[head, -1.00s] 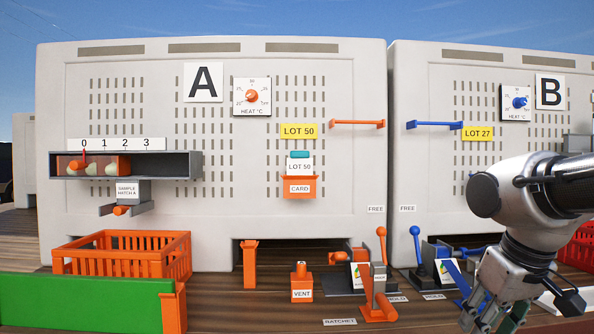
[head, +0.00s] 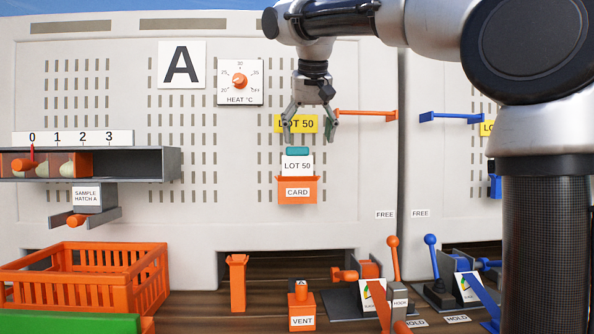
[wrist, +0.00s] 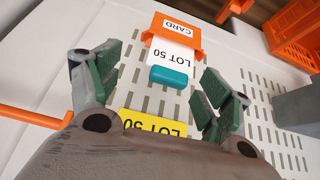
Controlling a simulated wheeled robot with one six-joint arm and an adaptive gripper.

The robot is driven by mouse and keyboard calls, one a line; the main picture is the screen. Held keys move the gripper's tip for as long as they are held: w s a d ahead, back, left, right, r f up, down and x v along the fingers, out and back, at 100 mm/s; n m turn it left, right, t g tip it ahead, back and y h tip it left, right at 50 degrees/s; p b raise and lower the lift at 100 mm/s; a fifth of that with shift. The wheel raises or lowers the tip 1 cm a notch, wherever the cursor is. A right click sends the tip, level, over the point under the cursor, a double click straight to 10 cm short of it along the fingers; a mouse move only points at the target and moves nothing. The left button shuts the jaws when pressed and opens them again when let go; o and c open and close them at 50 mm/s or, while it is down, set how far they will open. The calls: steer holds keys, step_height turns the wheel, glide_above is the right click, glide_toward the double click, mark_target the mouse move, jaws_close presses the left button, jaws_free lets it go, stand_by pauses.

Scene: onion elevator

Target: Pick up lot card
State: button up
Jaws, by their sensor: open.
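The lot card (head: 298,165) is white, reads LOT 50 and has a teal tab (head: 297,151) on its top edge. It stands upright in the orange card holder (head: 298,196) on the front of unit A. My gripper (head: 309,137) is open and empty, pointing down just above the card, in front of the yellow LOT 50 sign (head: 283,123). In the wrist view the teal tab (wrist: 168,77) lies between and just beyond the open fingers (wrist: 158,88), with the card (wrist: 170,55) behind it. The card's lower part is hidden in the holder.
An orange bar (head: 366,113) sticks out of the panel just right of my gripper. The heat dial (head: 240,82) is up and left. The sample hatch shelf (head: 140,163) and an orange crate (head: 85,280) are at left. Levers stand low at right.

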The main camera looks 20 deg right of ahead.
mark_target(297, 149)
steer(key=w+f, duration=0.1)
steer(key=w, duration=0.1)
steer(key=w+f, duration=0.1)
steer(key=w, duration=0.1)
steer(key=w+a+f, duration=0.1)
steer(key=f, duration=0.1)
steer(key=shift+w, duration=0.4)
steer(key=c, duration=0.8)
